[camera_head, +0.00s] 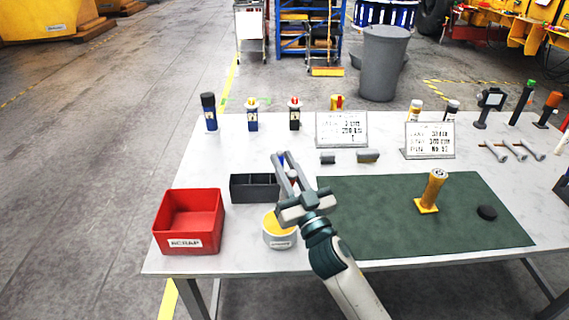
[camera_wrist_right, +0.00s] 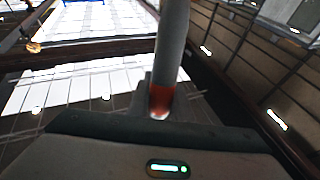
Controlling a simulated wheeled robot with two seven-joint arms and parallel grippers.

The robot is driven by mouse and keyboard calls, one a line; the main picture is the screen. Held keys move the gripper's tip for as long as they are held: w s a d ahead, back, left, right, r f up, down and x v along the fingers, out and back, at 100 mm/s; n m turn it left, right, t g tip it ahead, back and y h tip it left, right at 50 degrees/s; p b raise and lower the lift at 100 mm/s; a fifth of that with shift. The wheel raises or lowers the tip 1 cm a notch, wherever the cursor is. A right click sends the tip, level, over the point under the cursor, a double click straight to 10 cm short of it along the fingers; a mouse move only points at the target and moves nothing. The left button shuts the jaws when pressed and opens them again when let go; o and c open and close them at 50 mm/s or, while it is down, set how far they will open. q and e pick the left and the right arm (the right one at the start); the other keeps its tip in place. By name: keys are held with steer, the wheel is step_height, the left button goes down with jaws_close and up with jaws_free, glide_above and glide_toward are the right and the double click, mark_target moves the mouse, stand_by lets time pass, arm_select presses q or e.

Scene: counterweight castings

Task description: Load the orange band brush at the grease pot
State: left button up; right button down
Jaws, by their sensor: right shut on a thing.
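The grease pot (camera_head: 279,243) is a white pot with yellow grease in it, near the front edge of the table. My right gripper (camera_head: 284,158) is just above and to the right of the pot in the head view, its fingers pointing away from me. It is shut on a slim grey thing with an orange-red band (camera_wrist_right: 161,98), seen in the right wrist view, which looks like the orange band brush. In the head view the brush is mostly hidden by the fingers, and I cannot make out its bristles. My left gripper is out of view.
A red scrap bin (camera_head: 190,246) stands left of the pot, and a dark divided tray (camera_head: 250,188) behind it. Bottles and sign stands line the back.

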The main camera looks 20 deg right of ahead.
steer(key=shift+f+b, duration=1.35)
steer(key=shift+f, duration=0.4)
steer(key=shift+f+b, duration=0.55)
steer(key=shift+f, duration=0.1)
steer(key=shift+f, duration=0.15)
stand_by(1.4)
steer(key=shift+r+p, duration=3.4)
steer(key=shift+r, duration=0.25)
steer(key=shift+s+f, duration=0.1)
